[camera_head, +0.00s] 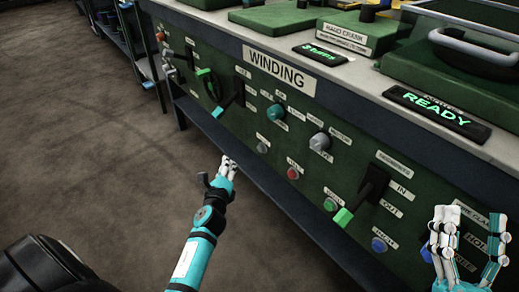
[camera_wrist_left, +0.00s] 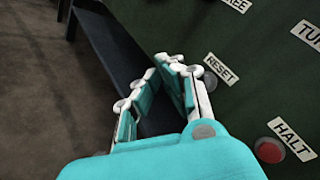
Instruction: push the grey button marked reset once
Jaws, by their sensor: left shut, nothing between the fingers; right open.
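The grey reset button (camera_head: 262,148) sits on the green panel front, below a small white label, left of the red halt button (camera_head: 293,173). In the left wrist view the reset button (camera_wrist_left: 210,81) shows just right of my fingers, under its RESET label (camera_wrist_left: 221,67). My left gripper (camera_head: 229,163) is shut and empty, with its fingertips in front of the panel, left of and a little below the reset button. It also shows in the left wrist view (camera_wrist_left: 168,62). I see no contact with the button. My right gripper (camera_head: 471,214) is open and empty at the lower right.
The panel is headed by a WINDING sign (camera_head: 280,71). It carries a teal knob (camera_head: 275,113), a grey knob (camera_head: 320,142), a green-tipped lever (camera_head: 358,197), a green button (camera_head: 331,204) and a blue button (camera_head: 379,244). A dark ledge (camera_head: 290,200) runs below; open floor lies left.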

